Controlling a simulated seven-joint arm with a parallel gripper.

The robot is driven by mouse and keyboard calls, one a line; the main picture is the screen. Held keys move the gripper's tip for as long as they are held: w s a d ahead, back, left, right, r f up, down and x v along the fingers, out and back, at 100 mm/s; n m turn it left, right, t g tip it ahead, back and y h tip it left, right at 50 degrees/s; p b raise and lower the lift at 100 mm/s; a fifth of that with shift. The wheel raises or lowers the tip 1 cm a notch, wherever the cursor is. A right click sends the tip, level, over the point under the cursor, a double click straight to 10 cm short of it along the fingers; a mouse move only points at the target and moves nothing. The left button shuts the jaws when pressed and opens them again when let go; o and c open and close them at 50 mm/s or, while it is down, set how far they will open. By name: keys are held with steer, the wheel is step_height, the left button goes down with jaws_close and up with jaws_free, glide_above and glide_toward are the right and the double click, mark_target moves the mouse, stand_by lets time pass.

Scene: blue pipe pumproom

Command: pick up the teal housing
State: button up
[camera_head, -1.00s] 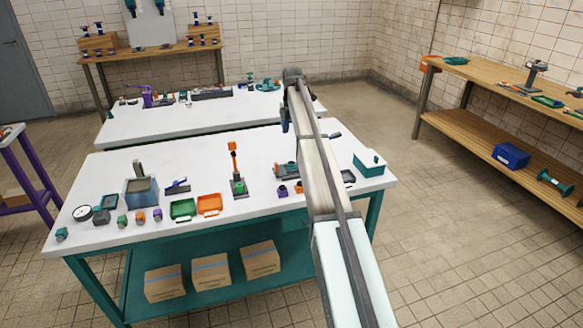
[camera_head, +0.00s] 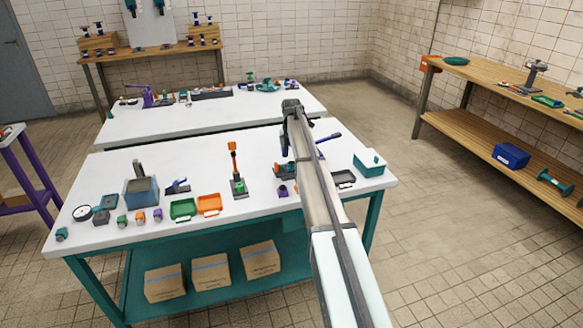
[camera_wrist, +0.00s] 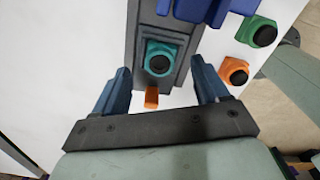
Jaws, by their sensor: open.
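The teal housing (camera_wrist: 159,58), a small block with a round black opening, sits in a dark grey fixture (camera_wrist: 131,35) in the wrist view. My gripper (camera_wrist: 160,68) is open, with one blue finger on each side of the housing and gaps between. I cannot tell how far above it the fingertips are. In the head view my gripper (camera_head: 285,146) points down over the front white bench, above the grey fixture (camera_head: 284,170). My arm hides part of that area, and the housing is not clear there.
A green housing (camera_wrist: 262,33) and an orange one (camera_wrist: 233,72) lie right of the fixture. A blue part (camera_wrist: 232,6) stands at its far end, and a small orange piece (camera_wrist: 152,98) at its near end. A teal box (camera_head: 369,163) stands at the bench's right end.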

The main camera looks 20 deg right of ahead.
step_height(320, 180, down, 2)
steer(key=shift+f, duration=0.15)
steer(key=c, duration=1.1)
